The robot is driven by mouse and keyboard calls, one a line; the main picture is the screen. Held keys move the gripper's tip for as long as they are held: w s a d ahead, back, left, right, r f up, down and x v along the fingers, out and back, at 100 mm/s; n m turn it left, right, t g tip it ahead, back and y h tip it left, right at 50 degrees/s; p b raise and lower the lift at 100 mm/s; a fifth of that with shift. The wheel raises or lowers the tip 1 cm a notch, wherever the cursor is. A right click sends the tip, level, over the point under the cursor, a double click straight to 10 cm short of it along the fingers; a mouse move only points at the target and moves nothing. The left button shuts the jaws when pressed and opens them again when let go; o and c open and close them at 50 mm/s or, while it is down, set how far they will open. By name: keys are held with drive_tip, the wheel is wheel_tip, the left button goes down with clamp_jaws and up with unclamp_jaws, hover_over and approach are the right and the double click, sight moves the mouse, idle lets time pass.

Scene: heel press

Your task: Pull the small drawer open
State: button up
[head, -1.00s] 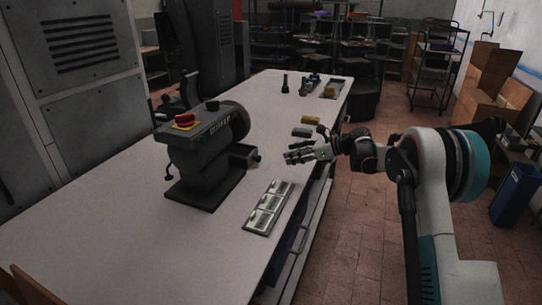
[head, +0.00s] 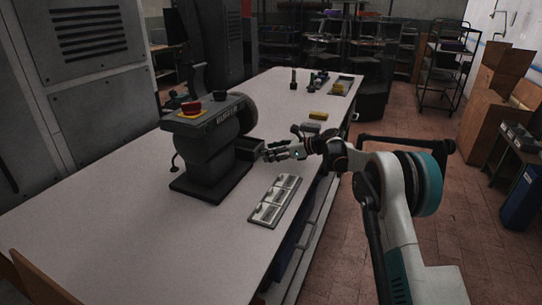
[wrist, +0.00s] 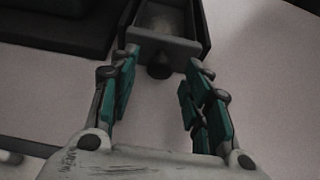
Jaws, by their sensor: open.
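The small drawer is a dark open-topped box at the right side of the black press (head: 210,145) on the table. In the wrist view the drawer (wrist: 166,45) shows at the top centre, with part of its inside visible. Its round dark knob (wrist: 160,71) sticks out from the front toward me. My gripper (head: 268,154) is open in front of the drawer. In the wrist view its two teal-padded fingers (wrist: 160,70) stand on either side of the knob, apart from it as far as I can see. In the head view the fingers partly hide the knob.
A metal tray with several compartments (head: 275,200) lies on the table in front of the press. A yellow block (head: 318,115) and small dark items (head: 317,80) are farther back. The table's right edge runs beneath my arm.

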sight(296, 166)
drive_tip(key=shift+w+a+f, duration=0.1)
drive_tip(key=shift+a, duration=0.25)
clamp_jaws()
drive_tip(key=s+d, duration=0.1)
drive_tip(key=d, duration=0.2)
drive_tip(key=s+d, duration=0.1)
drive_tip(key=d, duration=0.2)
drive_tip(key=s+d+p, duration=0.1)
drive_tip(key=d, duration=0.3)
drive_tip(key=shift+s, duration=0.3)
unclamp_jaws()
